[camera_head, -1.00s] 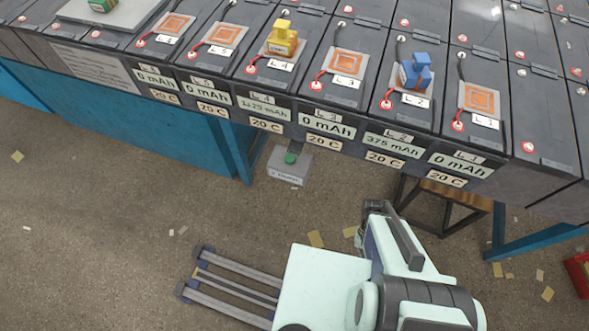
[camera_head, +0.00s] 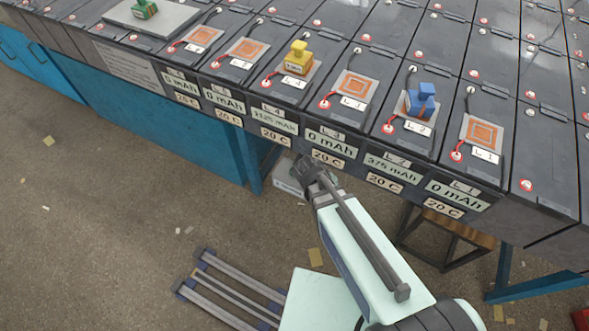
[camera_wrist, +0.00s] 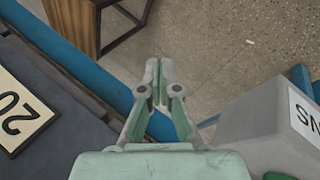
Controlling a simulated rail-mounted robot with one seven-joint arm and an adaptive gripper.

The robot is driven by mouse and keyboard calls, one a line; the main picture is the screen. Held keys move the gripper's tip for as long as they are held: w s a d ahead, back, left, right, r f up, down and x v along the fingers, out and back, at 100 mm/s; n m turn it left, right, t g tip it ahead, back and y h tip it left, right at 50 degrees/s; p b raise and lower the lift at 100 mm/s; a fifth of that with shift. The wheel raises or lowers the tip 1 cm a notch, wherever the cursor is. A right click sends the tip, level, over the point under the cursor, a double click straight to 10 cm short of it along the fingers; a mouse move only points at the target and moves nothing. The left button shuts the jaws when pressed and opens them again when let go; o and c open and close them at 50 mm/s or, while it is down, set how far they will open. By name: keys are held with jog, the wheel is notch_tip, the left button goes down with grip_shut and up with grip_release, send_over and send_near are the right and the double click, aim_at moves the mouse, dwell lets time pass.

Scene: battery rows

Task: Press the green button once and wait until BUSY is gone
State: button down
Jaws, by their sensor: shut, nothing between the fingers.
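The green button (camera_wrist: 277,176) shows only as a sliver at the bottom edge of the wrist view. It sits on a grey box (camera_wrist: 255,125) with a white label, partly cut off. In the head view the box (camera_head: 287,186) hangs below the battery row, and my arm's end hides the button. My gripper (camera_wrist: 158,68) is shut and empty, left of the box in the wrist view. No BUSY text is readable on the displays, such as the L3 display (camera_head: 331,141).
A yellow piece (camera_head: 298,59) stands on the L4 pad, a blue piece (camera_head: 420,100) on the L2 pad. A green piece (camera_head: 145,9) is on a grey plate at the back left. Blue table legs (camera_head: 248,160) and a wooden stool (camera_head: 445,235) stand close by.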

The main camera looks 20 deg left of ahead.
jog(key=w+a+r+t, duration=0.2)
jog(key=a+r, duration=0.5)
jog(key=a, duration=0.1)
jog(key=w+a+r+t+y, duration=0.1)
jog(key=a+r+t, duration=0.2)
jog(key=a+r, duration=0.4)
jog(key=shift+w+a+r+p, duration=0.4)
jog(key=shift+a+p, duration=0.05)
jog(key=shift+a, duration=0.3)
jog(key=shift+f, duration=0.2)
notch_tip(320, 180, down, 7)
jog(key=b, duration=0.2)
jog(key=shift+b, duration=0.35)
jog(key=shift+f+b, duration=0.7)
jog(key=shift+f, duration=0.1)
jog(key=shift+f+b, duration=0.4)
jog(key=shift+b, duration=0.2)
